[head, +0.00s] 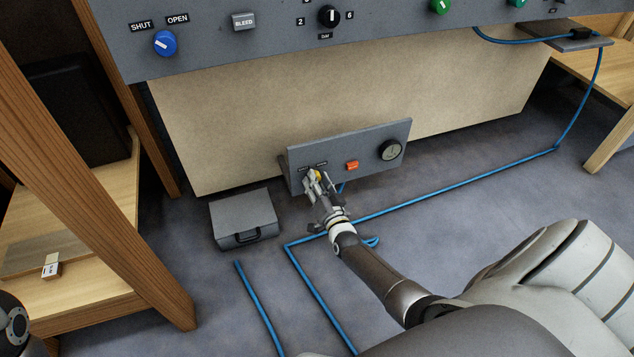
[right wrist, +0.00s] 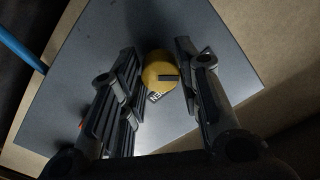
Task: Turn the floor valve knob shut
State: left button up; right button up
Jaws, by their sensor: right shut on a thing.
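The floor valve knob is a small yellow round knob (head: 317,175) on the left part of a low grey panel (head: 340,150) near the floor. My right gripper (head: 316,186) is at this knob, its fingers in front of the panel. In the right wrist view the yellow knob (right wrist: 158,70) with a dark slot sits between the two fingers of my right gripper (right wrist: 158,85), which is shut on it. The small labels above the knob are too small to read in the head view. My left gripper is not in view.
The low panel also carries an orange button (head: 352,165) and a round gauge (head: 391,150). A grey case (head: 244,218) stands on the floor to the left. A blue hose (head: 455,187) runs over the floor. An upper panel (head: 220,55) has a blue knob (head: 165,43).

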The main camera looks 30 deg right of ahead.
jog(key=o, duration=1)
jog(key=shift+s, duration=0.1)
jog(key=v, duration=1.2)
jog(key=shift+f, duration=0.1)
